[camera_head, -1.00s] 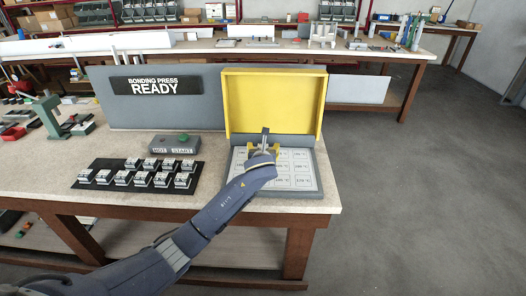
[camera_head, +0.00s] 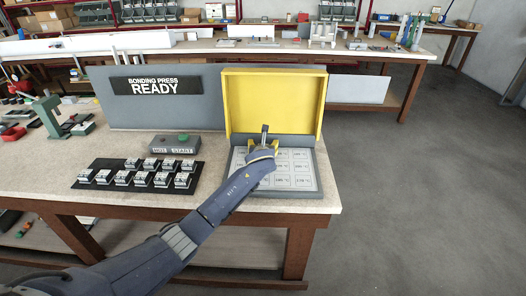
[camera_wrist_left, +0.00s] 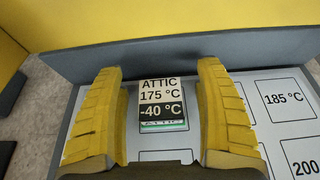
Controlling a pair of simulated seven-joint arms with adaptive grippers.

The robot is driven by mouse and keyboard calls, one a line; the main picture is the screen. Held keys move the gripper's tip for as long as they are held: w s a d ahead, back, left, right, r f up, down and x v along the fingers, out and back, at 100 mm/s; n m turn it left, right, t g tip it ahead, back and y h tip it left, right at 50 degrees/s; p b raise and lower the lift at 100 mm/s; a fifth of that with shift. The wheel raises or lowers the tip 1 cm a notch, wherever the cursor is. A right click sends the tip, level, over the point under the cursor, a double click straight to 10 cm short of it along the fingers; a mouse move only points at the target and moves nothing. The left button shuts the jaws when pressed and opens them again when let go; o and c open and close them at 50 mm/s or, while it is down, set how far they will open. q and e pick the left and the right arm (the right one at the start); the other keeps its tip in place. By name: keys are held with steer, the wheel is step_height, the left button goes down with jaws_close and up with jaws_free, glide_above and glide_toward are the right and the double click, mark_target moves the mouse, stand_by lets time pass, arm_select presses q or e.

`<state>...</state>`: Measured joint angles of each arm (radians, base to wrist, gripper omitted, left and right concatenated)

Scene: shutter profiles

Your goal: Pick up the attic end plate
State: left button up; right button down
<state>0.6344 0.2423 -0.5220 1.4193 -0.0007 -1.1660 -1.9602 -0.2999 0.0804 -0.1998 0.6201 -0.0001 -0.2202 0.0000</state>
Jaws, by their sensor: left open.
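The attic end plate (camera_wrist_left: 161,98) is a small block with a white and black label reading ATTIC, 175 °C and -40 °C. In the left wrist view it stands over the press's grid of marked cells, between the two yellow fingers of my left gripper (camera_wrist_left: 161,72). The gripper is open, with a gap showing on each side of the plate. In the head view my left gripper (camera_head: 264,146) is over the back of the press bed (camera_head: 305,183). My wrist hides part of the bed there. My right gripper is not in view.
The yellow press hood (camera_head: 272,98) rises behind the bed. A grey panel (camera_head: 115,112) reads BONDING PRESS READY. A control box (camera_head: 172,147) with a green button and a black tray (camera_head: 98,164) of several small labelled blocks are to the left. Bare bench lies at the front.

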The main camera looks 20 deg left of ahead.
arm_select(q)
steer(key=shift+c, duration=0.4)
steer(key=c, duration=1.3)
steer(key=shift+r, duration=0.1)
steer(key=shift+c, duration=0.2)
